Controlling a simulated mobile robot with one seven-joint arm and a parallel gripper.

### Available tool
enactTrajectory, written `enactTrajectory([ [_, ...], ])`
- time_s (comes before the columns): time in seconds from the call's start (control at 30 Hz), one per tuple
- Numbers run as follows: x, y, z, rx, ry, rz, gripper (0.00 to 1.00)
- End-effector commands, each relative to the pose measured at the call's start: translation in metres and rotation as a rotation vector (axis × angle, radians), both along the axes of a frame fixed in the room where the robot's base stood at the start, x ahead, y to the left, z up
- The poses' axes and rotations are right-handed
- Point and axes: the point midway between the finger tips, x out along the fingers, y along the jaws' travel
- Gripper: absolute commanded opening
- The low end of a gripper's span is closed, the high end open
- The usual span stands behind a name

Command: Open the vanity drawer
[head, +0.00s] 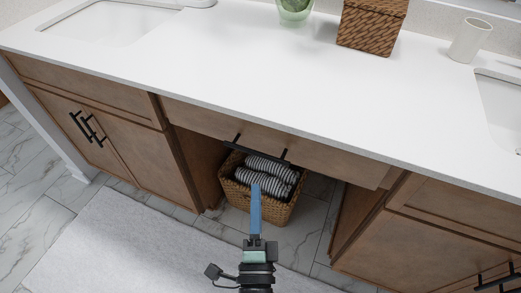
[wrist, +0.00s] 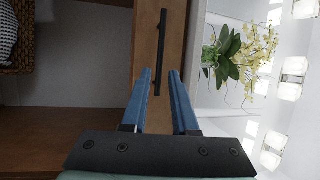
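The vanity drawer (head: 270,138) is a wide brown wooden front under the white counter, above an open bay. It looks shut. Its black bar handle (head: 255,151) runs along the front, and in the wrist view the handle (wrist: 162,40) stands upright in the picture. My gripper (head: 255,188) is in front of the vanity, short of the handle in the head view. In the wrist view my gripper (wrist: 161,72) has its two blue fingers apart, with the handle lined up between them. Nothing is clamped. Whether the tips reach past the bar, I cannot tell.
A wicker basket (head: 237,191) with striped rolled towels stands in the bay below the drawer. Cabinet doors with black handles (head: 87,128) flank it. A woven box (head: 371,25), a cup (head: 469,40) and a plant pot (head: 294,12) stand on the counter. A pale rug (head: 130,240) lies in front.

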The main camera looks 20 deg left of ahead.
Motion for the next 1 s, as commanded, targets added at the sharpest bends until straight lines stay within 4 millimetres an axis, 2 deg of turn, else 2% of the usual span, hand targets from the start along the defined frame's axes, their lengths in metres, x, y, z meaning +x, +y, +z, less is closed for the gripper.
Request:
enactTrajectory([
  [0.3,0.060,0.023,0.013,0.001,-0.005,-0.001,0.27],
  [0.5,0.087,0.033,0.018,0.000,-0.004,-0.002,0.27],
  [0.7,0.098,0.037,0.020,-0.001,-0.003,-0.001,0.27],
  [1.0,0.099,0.038,0.020,-0.001,-0.002,-0.001,0.27],
])
